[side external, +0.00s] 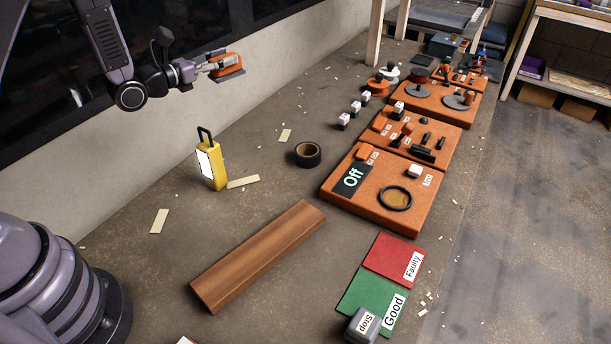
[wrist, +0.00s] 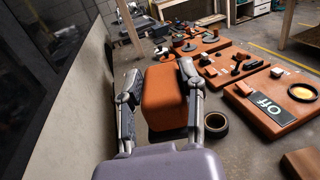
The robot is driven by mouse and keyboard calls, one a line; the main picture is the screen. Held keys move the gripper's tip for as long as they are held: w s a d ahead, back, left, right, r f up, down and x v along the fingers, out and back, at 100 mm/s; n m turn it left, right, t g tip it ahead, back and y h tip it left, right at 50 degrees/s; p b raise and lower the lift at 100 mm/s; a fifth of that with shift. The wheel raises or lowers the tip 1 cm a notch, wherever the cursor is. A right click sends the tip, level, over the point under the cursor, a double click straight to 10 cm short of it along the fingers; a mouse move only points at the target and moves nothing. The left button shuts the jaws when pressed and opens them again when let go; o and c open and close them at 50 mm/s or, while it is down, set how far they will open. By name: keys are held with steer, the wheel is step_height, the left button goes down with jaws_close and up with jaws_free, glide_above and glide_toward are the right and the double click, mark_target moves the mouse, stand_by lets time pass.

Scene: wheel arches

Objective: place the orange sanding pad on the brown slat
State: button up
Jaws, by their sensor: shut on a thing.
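The orange sanding pad (side external: 227,64) is held in the air at the upper left of the side view, with a grey layer along its underside. My gripper (side external: 217,63) is shut on it. In the wrist view the pad (wrist: 165,97) sits between the two fingers of my gripper (wrist: 162,85). The brown slat (side external: 260,255) lies flat on the table at the lower middle of the side view, with nothing on it. Its end (wrist: 302,162) shows at the lower right of the wrist view. The pad is well above and apart from the slat.
A yellow lamp (side external: 211,165) and a black tape roll (side external: 308,154) stand behind the slat. Orange boards (side external: 345,206) with parts run along the right. A red card (side external: 392,256), a green card (side external: 362,296) and a grey Stop block (side external: 362,325) lie right of the slat.

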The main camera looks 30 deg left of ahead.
steer(key=s+d+f+m+g+h, duration=0.4)
steer(key=s+m+g, duration=0.15)
steer(key=s, duration=0.45)
steer(key=s+d+f+m+g+h, duration=0.35)
steer(key=s+d+g+h, duration=0.2)
steer(key=s, duration=0.35)
steer(key=s+d+f+m+g+h, duration=0.35)
steer(key=s+m+g, duration=0.3)
steer(key=s, duration=0.35)
glide_above(261, 246)
steer(key=shift+n, duration=0.35)
steer(key=f, duration=0.8)
steer(key=shift+s+a+f, duration=0.1)
steer(key=shift+s+a, duration=0.2)
steer(key=shift+s, duration=0.1)
steer(key=shift+w+d+f, duration=0.25)
steer(key=shift+w+f, duration=0.1)
steer(key=shift+f, duration=1.7)
steer(key=shift+f, duration=0.1)
